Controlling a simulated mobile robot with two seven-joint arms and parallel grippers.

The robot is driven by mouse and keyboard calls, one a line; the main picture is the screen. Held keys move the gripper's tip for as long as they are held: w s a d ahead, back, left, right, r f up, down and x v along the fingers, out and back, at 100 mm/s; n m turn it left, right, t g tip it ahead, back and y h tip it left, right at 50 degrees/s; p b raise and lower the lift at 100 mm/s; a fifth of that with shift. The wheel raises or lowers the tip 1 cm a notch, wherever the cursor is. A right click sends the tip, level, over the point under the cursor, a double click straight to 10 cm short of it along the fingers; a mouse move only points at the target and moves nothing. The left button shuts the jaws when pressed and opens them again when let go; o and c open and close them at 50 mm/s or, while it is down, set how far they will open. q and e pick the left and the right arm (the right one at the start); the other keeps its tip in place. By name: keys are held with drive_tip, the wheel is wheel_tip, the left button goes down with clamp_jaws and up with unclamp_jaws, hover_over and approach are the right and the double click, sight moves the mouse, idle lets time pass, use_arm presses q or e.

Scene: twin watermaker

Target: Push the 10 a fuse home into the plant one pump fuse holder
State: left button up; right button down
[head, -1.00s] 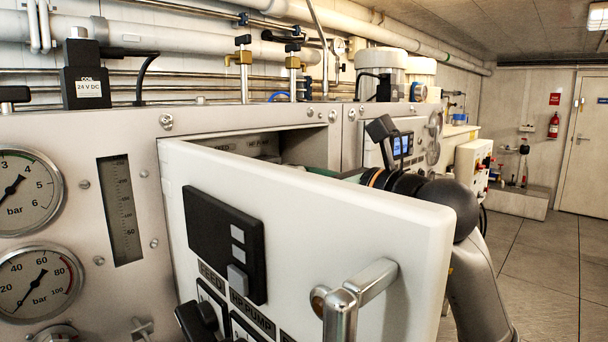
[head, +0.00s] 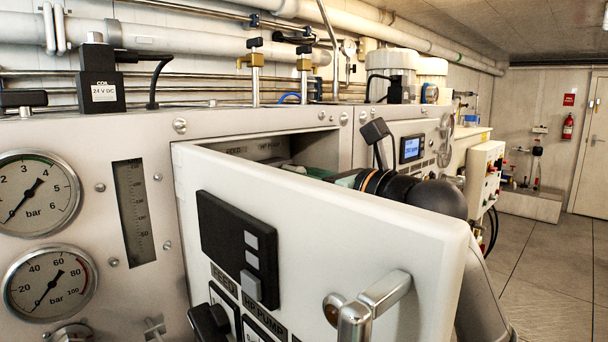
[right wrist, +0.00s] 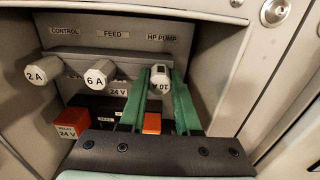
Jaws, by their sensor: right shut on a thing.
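The 10 A fuse (right wrist: 160,82) is a light grey knob with an upside-down-looking label, below the HP PUMP sign (right wrist: 169,39) in the right wrist view. My right gripper (right wrist: 161,74) is shut on it, one green finger on each side. The pump fuse holder behind the fuse is hidden, so I cannot tell how deep the fuse sits. In the head view, my right gripper (head: 346,178) is mostly hidden behind the open white cabinet door, reaching into the cabinet opening. My left gripper is not in view.
The 2 A (right wrist: 38,73) and 6 A (right wrist: 99,74) fuses stand to the left. Orange-topped relays (right wrist: 70,131) sit below. The open white door (head: 330,235) with its metal handle (head: 385,295) stands before my right arm. Cabinet walls close in around the gripper.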

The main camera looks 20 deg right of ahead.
drive_tip(key=c, duration=0.5)
unclamp_jaws()
drive_tip(key=shift+c, duration=0.2)
use_arm(q)
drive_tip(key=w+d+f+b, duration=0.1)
drive_tip(key=b, duration=0.2)
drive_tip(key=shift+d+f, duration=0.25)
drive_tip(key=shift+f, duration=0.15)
use_arm(e)
drive_tip(key=v, duration=1.2)
drive_tip(key=shift+s, duration=0.2)
drive_tip(key=shift+d+f, duration=0.1)
